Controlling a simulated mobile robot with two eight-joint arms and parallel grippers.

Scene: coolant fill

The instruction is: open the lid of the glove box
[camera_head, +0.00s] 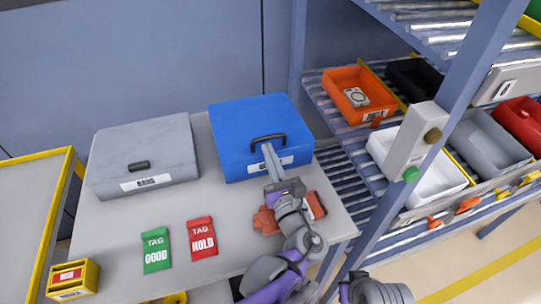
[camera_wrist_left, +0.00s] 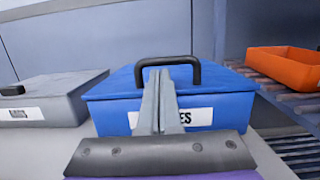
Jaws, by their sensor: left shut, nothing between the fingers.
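The blue box (camera_head: 235,125) stands at the back of the table with its lid down. It has a black handle (camera_head: 268,138) and a white label, partly covered by my fingers. My left gripper (camera_head: 267,148) is shut and empty, its fingertips at the handle. In the left wrist view the fingertips (camera_wrist_left: 158,74) appear inside the outline of the handle's loop (camera_wrist_left: 168,61), left of its middle, in front of the blue box (camera_wrist_left: 110,88). I cannot tell whether they touch it or reach under it. My right gripper is out of view.
A closed grey box (camera_head: 110,165) stands to the left. A green tag (camera_head: 156,250) and a red tag (camera_head: 202,238) lie in front. An orange object (camera_head: 266,221) is partly hidden under my left gripper. A shelf post (camera_head: 455,105) and bin racks stand to the right.

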